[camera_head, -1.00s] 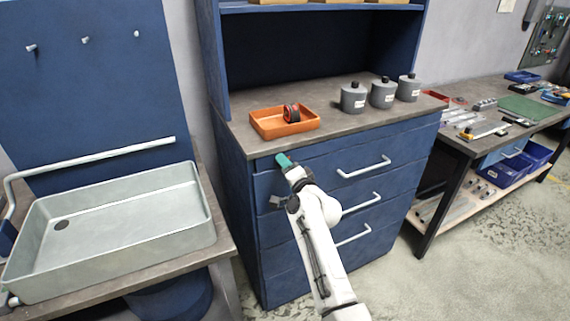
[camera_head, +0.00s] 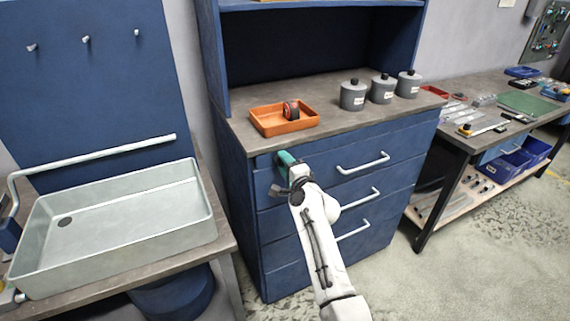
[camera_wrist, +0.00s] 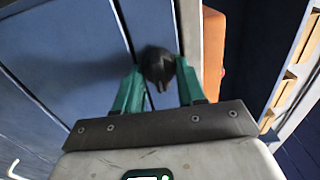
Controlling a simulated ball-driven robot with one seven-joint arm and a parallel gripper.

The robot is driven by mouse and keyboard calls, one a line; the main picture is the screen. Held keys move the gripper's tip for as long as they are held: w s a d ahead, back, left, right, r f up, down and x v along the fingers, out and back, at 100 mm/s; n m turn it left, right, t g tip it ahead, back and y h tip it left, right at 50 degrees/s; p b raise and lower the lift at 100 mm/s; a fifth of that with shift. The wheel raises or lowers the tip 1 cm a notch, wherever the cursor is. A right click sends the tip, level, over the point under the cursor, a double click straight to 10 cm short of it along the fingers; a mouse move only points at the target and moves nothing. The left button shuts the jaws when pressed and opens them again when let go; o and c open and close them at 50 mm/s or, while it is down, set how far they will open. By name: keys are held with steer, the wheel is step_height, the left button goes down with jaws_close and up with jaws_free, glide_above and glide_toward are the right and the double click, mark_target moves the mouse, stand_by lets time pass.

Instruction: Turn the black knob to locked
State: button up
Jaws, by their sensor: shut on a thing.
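The black knob (camera_wrist: 158,66) shows in the wrist view on the front of the blue drawer cabinet (camera_head: 230,180). It sits between the two green fingers of my gripper (camera_wrist: 160,85), and the fingers are shut on it. A pointed part of the knob is visible between the fingers. In the head view, my gripper (camera_head: 287,160) is at the upper left of the cabinet front, just below the worktop. The knob is hidden there behind my gripper. I cannot make out any lock markings around it.
An orange tray (camera_head: 262,128) with a red and black round item (camera_head: 291,110) stands on the worktop above my gripper. Several grey canisters (camera_head: 353,97) stand to its right. Drawer handles (camera_head: 363,163) stick out right of my gripper. A grey sink (camera_head: 120,250) is at the left.

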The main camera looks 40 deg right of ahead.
steer(key=shift+f, duration=0.1)
steer(key=o, duration=1)
steer(key=shift+o, duration=0.2)
steer(key=p+v, duration=0.1)
steer(key=v, duration=0.9)
steer(key=shift+s, duration=0.4)
